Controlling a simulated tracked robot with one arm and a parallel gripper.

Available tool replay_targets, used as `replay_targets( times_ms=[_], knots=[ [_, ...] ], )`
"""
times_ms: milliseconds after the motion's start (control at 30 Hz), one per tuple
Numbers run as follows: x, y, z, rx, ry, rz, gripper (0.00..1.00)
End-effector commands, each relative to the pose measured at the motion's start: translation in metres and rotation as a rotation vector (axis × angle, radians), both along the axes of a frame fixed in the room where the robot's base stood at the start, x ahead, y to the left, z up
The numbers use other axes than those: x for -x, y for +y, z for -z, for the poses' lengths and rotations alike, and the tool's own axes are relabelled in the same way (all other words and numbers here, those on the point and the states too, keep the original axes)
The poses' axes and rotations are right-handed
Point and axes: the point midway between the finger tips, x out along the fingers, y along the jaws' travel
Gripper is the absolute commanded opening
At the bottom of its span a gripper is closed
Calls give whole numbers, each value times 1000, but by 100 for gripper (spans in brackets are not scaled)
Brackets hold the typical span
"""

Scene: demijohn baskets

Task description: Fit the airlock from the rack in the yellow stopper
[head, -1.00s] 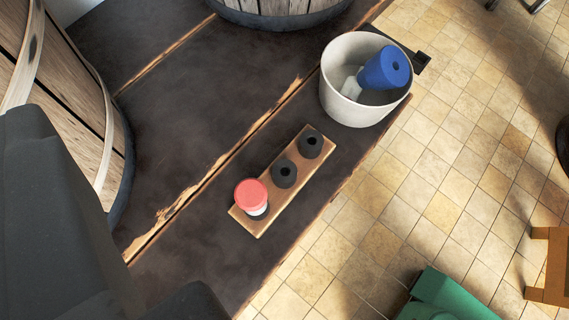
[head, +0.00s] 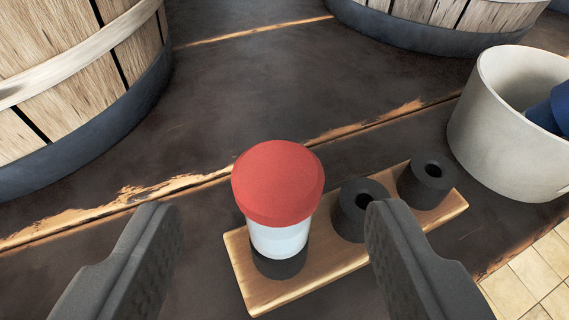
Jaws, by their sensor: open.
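The airlock (head: 278,200) has a red cap and a clear whitish body. It stands upright in the nearest black holder of the wooden rack (head: 331,271). The rack's other two black holders, one in the middle (head: 352,212) and one at the far end (head: 428,178), are empty. My gripper (head: 272,230) is open, with one finger to the left of the airlock and one to the right; neither appears to touch it. The yellow stopper is not in view.
A pale round bucket (head: 505,130) with a blue stopper (head: 553,108) in it stands at the right. Wooden tubs stand at the left (head: 75,75) and back (head: 440,15). The dark plank top (head: 270,85) between them is clear. Tiled floor (head: 530,280) lies beyond its edge.

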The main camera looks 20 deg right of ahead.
Motion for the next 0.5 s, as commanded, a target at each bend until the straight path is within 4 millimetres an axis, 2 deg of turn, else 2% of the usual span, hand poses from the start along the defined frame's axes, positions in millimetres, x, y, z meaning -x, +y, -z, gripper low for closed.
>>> replay_targets(
  times_ms=[100, 367, 500],
  knots=[
    [-11, -6, 7, 2, 1, 1, 56],
    [-21, -11, 12, 0, 3, 2, 56],
    [-35, -16, 18, -1, 0, 3, 56]
  ],
)
